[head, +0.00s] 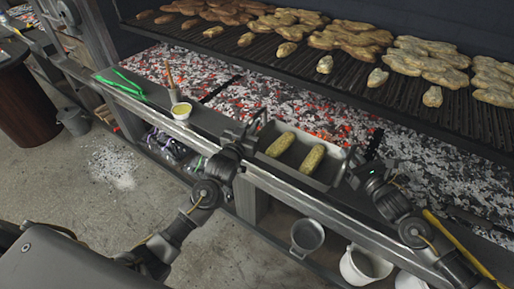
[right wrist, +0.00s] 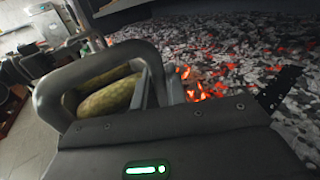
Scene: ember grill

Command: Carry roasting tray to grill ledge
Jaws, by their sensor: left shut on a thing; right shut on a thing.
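The roasting tray (head: 331,162) is a grey metal pan holding two long yellow-green items (head: 280,145) that look like corn cobs. It is roughly level, over the grill ledge (head: 213,119) in front of the embers. I cannot tell whether it touches the ledge. My left gripper (head: 247,132) is shut on its left end and my right gripper (head: 353,168) is shut on its right end. In the right wrist view a thick looped tray handle (right wrist: 52,95) stands close in front, with a cob (right wrist: 108,100) behind it. The fingertips are mostly hidden.
Glowing embers (head: 180,68) lie behind the ledge, under a grate (head: 290,60) loaded with food. A yellow-topped cup (head: 181,112) with a brush and green tongs (head: 122,82) are left on the ledge. Buckets (head: 365,266) stand below, and a yellow handle (head: 458,243) lies at right.

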